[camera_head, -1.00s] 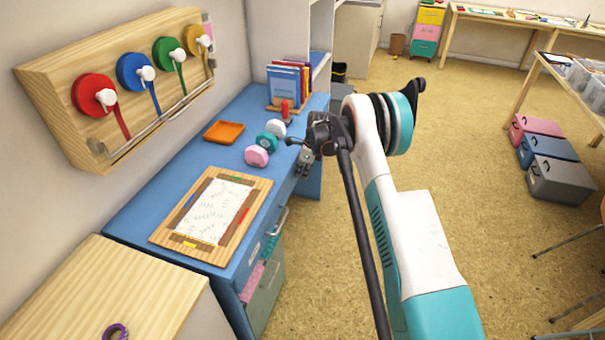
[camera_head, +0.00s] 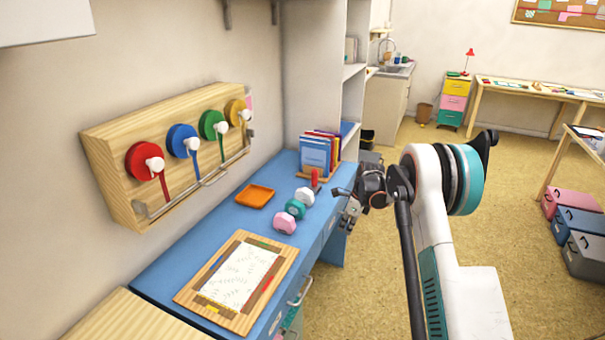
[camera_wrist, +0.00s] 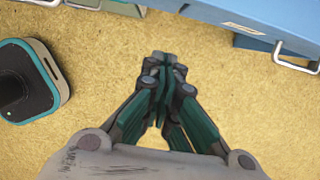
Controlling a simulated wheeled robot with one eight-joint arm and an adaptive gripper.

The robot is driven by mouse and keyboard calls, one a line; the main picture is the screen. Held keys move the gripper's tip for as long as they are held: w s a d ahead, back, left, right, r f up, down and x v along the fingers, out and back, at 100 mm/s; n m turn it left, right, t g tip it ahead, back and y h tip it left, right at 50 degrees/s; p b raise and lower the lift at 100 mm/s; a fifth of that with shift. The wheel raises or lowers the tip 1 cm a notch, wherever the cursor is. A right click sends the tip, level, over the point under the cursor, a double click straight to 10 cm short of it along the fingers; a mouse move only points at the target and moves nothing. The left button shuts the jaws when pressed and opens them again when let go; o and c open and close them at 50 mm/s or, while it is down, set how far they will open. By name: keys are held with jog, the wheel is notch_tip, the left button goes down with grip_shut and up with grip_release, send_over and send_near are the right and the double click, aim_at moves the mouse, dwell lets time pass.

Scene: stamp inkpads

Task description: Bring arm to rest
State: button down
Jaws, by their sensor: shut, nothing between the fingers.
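My gripper (camera_wrist: 164,65) shows in the wrist view with its fingers together and nothing between them. It hangs over the tan floor, in front of the blue desk edge. In the head view my gripper (camera_head: 350,208) is small and partly hidden behind my wrist, just right of the blue desk (camera_head: 175,262). My arm is folded up at the right of the desk. It appears clear of the desk, though the exact gap is hard to judge.
On the desk are a framed sheet (camera_head: 238,278), an orange tray (camera_head: 255,196), pink (camera_head: 284,223), teal (camera_head: 295,208) and white (camera_head: 305,196) stamps, and books (camera_head: 318,152). Open floor (camera_head: 545,275) lies to the right.

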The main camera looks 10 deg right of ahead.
jog(key=s+a+r+n+t, duration=0.1)
jog(key=s+a+r+n, duration=0.2)
jog(key=r, duration=0.4)
jog(key=s+r+n+h, duration=0.1)
jog(key=s+r+n, duration=0.2)
jog(key=s+r, duration=0.35)
jog(key=s+a+r+n+t, duration=0.1)
jog(key=s+a+r+n, duration=0.15)
jog(key=r, duration=0.65)
jog(key=s+a+r+n+t, duration=0.1)
jog(key=s+r+n, duration=0.25)
jog(key=s, duration=0.35)
jog(key=s+a+r+n, duration=0.2)
jog(key=s+r+n, duration=0.15)
jog(key=s, duration=0.35)
jog(key=s+a+f+n+t+h, duration=0.1)
jog(key=s+n, duration=0.8)
jog(key=s, duration=1)
jog(key=shift+a+f+t, duration=0.2)
jog(key=shift+f+t, duration=0.5)
jog(key=shift+f, duration=0.1)
jog(key=shift+s, duration=0.1)
